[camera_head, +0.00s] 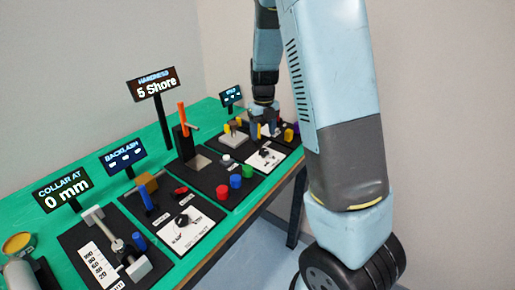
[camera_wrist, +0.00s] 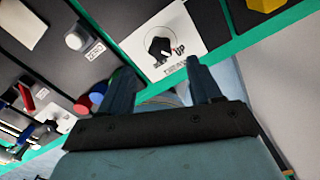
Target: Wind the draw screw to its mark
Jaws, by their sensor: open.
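The nearest station, under a sign reading "COLLAR AT 0 mm" (camera_head: 65,193), has a pale rod (camera_head: 122,250) between two grey blocks and a blue knob (camera_head: 139,241). A white scale card (camera_head: 99,262) with printed numbers lies beside the rod. It looks like the draw screw, though no label names it and its mark cannot be made out. My gripper (camera_head: 262,128) is far from it, over the far end of the bench. In the wrist view my gripper (camera_wrist: 158,68) is open and empty, near a black dial (camera_wrist: 160,50) on a white card.
More stations on black plates line the green bench (camera_head: 85,240), with "BACKLASH" (camera_head: 124,157) and "HARDNESS 5 Shore" (camera_head: 153,85) signs on posts. Red (camera_head: 222,192), blue (camera_head: 235,181) and green (camera_head: 247,171) buttons stand along the front. A yellow-topped can (camera_head: 18,243) stands at the left end.

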